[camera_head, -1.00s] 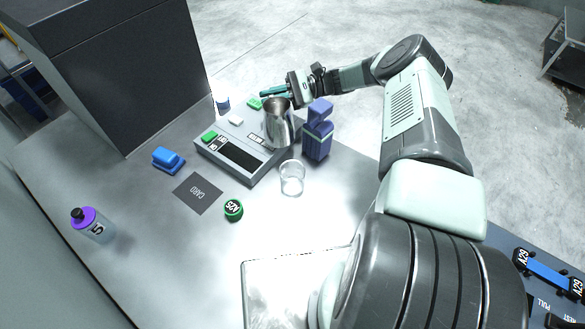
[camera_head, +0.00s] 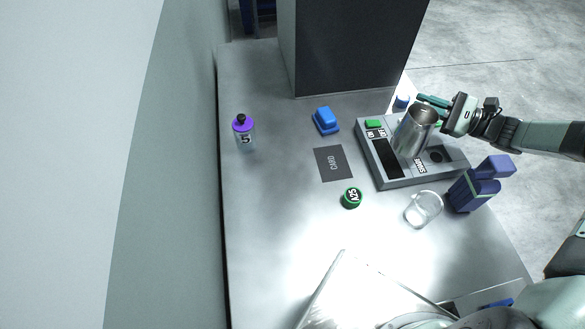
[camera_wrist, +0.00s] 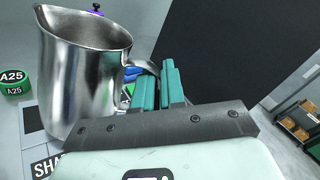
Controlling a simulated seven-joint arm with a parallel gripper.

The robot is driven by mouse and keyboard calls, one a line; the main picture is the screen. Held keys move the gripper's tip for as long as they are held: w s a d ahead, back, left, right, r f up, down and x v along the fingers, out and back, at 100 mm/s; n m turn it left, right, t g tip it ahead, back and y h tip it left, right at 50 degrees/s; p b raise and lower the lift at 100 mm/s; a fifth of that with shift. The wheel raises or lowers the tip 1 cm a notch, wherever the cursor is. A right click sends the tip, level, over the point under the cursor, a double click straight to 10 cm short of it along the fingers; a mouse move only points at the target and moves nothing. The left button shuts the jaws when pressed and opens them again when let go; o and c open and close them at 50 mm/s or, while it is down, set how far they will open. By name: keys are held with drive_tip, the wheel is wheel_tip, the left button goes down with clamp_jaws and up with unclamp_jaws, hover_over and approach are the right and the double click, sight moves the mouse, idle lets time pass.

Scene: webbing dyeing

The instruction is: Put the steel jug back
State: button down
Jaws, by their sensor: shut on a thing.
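The steel jug (camera_head: 413,132) is a shiny open-topped cup with a spout and a handle. It stands upright over the grey device with the dark window (camera_head: 397,183); I cannot tell whether its base touches it. In the wrist view the jug (camera_wrist: 85,75) fills the left side, its handle towards my gripper. My gripper (camera_head: 433,104) comes from the right, with its teal fingers (camera_wrist: 172,88) shut on the handle. The jug hides part of the device's top, where a label reading "SHA" (camera_wrist: 45,167) partly shows.
A clear glass beaker (camera_head: 423,209) and a blue-purple bottle (camera_head: 473,190) stand close in front of the device. A green A25 tub (camera_head: 351,198), a black card (camera_head: 333,163), a blue block (camera_head: 326,121) and a purple-capped bottle (camera_head: 243,132) are to the left. A dark cabinet (camera_head: 350,45) stands behind.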

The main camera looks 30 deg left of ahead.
drive_tip(key=s+a+r+t, duration=0.2)
drive_tip(key=s+a, duration=1.6)
drive_tip(key=a, duration=0.5)
drive_tip(key=shift+s+d+f, duration=0.1)
drive_tip(key=shift+s+f, duration=0.05)
drive_tip(key=shift+f, duration=2.35)
drive_tip(key=shift+s+d+f, duration=0.1)
drive_tip(key=shift+s+f, duration=0.05)
drive_tip(key=shift+f, duration=2.3)
drive_tip(key=c, duration=1.2)
unclamp_jaws()
drive_tip(key=shift+f+g, duration=0.15)
drive_tip(key=shift+g, duration=0.25)
